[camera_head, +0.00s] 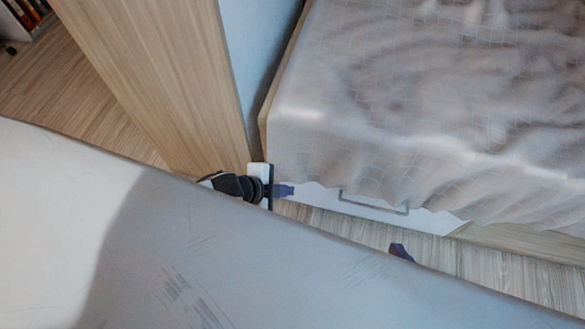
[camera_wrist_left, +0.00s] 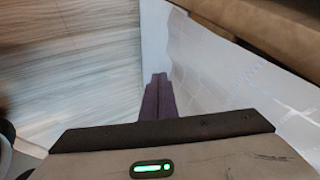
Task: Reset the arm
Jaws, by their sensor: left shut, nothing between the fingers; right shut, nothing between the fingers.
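My left gripper (camera_head: 286,190) is beside the near left corner of the bed, at the left end of the white drawer front (camera_head: 325,203). Its dark purple fingers are together and empty, and they also show in the left wrist view (camera_wrist_left: 158,97), alongside a white, pale-patterned surface. Only the dark fingertips of my right gripper (camera_head: 401,252) show, over the floor in front of the drawer. The rest of my right arm is hidden. The drawer front has a grey bar handle (camera_head: 373,204), and neither gripper holds it.
The bed (camera_head: 430,90) has a rumpled, pale checked cover that hangs over the drawer's top edge. A tall wooden panel (camera_head: 165,75) stands left of the bed, close to my left gripper. Wood floor (camera_head: 500,272) lies in front of the bed. A bookshelf (camera_head: 27,14) is at the upper left.

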